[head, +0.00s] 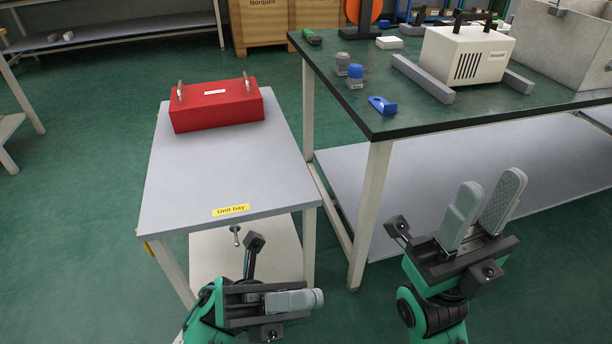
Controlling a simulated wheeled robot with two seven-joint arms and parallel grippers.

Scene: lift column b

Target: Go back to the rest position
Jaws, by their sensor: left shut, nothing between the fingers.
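My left gripper (318,298) is at the bottom of the head view, in front of the near edge of the small grey table (215,175). Its fingers are together and point right, with nothing between them. My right gripper (496,178) is at the lower right, in front of the dark-topped workbench (400,118). Its two grey fingers point up and stand apart, with nothing between them. Neither gripper appears to touch anything.
A red box (216,106) with two upright handles stands on the small table, behind a yellow "Unit bay" label (231,210). The workbench carries a cream unit (466,54), a blue part (382,105) and small containers. Green floor (70,150) is clear at left.

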